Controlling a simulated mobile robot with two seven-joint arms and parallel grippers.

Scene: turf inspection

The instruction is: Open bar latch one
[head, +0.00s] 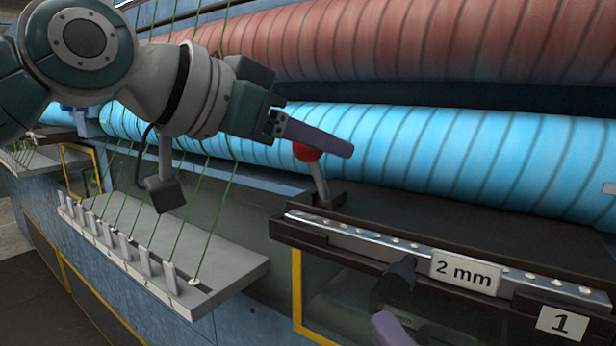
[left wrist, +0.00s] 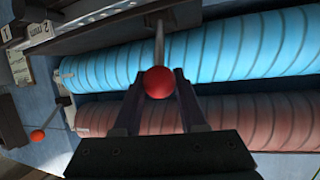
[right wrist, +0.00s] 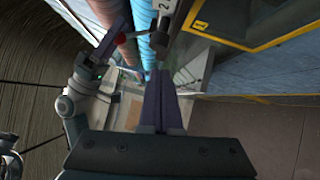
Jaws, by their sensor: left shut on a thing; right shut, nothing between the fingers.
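A latch lever with a red ball knob (head: 307,152) stands at the left end of the metal bar (head: 400,246), which carries the plates "2 mm" and "1". My left gripper (head: 318,143) is shut on the red knob. In the left wrist view the knob (left wrist: 159,82) sits between the two fingers, with its thin metal stem running up to the bar. The stem leans slightly in the head view. My right gripper (right wrist: 163,100) is shut and empty, low in front of the bar; only a purple fingertip (head: 390,330) shows in the head view.
A second red-knobbed lever (left wrist: 37,135) shows near the other end of the bar. A dark round handle (head: 399,278) sticks out from the bar's front. Blue (head: 430,155) and red (head: 420,40) rolls lie behind. A grey shelf with green strings (head: 225,262) is at left.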

